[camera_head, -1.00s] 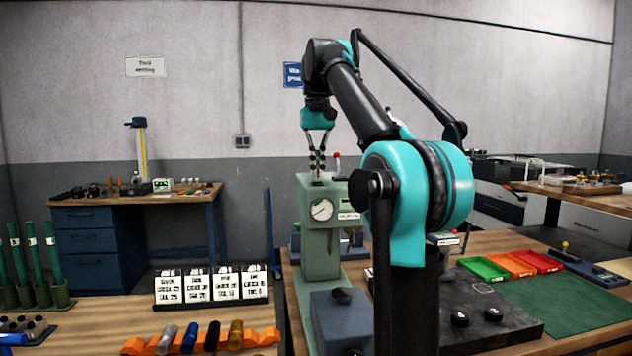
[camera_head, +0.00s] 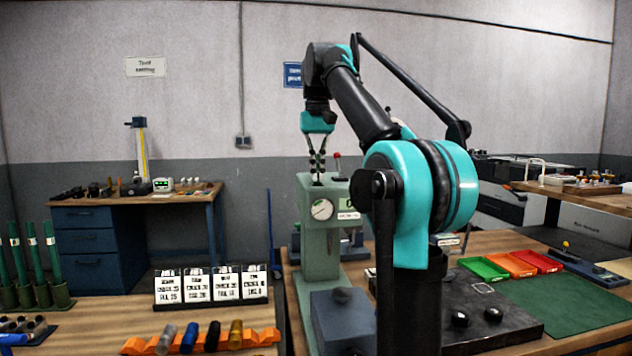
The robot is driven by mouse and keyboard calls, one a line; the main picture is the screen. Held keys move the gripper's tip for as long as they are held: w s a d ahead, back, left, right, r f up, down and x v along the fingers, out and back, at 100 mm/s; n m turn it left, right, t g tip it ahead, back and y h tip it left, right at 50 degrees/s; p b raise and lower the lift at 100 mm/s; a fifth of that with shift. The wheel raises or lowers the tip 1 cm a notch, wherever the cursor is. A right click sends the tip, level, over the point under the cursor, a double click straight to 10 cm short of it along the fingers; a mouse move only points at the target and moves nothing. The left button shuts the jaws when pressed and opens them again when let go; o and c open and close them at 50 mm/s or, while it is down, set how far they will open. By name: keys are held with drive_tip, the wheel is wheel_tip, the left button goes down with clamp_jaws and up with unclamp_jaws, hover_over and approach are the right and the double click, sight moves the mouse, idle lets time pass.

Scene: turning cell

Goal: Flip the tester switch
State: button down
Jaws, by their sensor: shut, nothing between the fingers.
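The tester (camera_head: 318,250) is a pale green column machine on the wooden bench, with a round dial (camera_head: 322,209) on its upper front. A small green panel (camera_head: 347,203) shows beside the dial, partly behind my arm. My gripper (camera_head: 317,172) points down at the top of the tester's head, with its fingers shut and empty. Its tips are at or just above a small dark piece (camera_head: 317,181) on that top, which may be the switch. I cannot tell whether they touch, nor which way the switch is set. A red-tipped lever (camera_head: 337,160) stands just right of the fingers.
A blue-grey box (camera_head: 342,318) stands in front of the tester. Green, orange and red trays (camera_head: 510,264) and a dark plate with knobs (camera_head: 490,305) lie to the right. Label cards (camera_head: 211,284) and an orange rack (camera_head: 262,338) are at the left.

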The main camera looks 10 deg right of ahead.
drive_tip(key=shift+r, duration=3.4)
